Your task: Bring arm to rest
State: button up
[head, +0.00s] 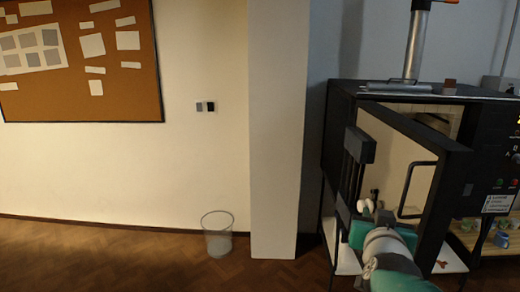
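My arm, teal and white, reaches up from the bottom right of the head view. Its far end, with my gripper (370,203), is in front of the black kiln (336,125) at the right, by the lower part of its door. The fingers are small and seen from behind, so I cannot tell whether they are open or shut, or whether they touch the door. I see nothing clearly held. The kiln door (452,205) stands ajar, with a looped handle (417,188) on it and a pale opening behind its top edge.
A wire waste basket (217,236) stands on the wood floor by a pale pillar (275,130). A cork board (120,105) hangs on the left wall. Shelves with small pots (503,240) are at the far right. The floor at left is clear.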

jog(key=s+a+f+n+g+y, duration=0.3)
jog(key=s+a+f+g+y, duration=0.15)
jog(key=a, duration=0.45)
jog(key=s+a+f+n+g, duration=0.1)
jog(key=s+f+g, duration=0.4)
jog(key=s, duration=0.7)
jog(key=shift+a+f+y, duration=0.4)
jog(key=shift+f+y, duration=0.05)
jog(key=shift+f, duration=0.15)
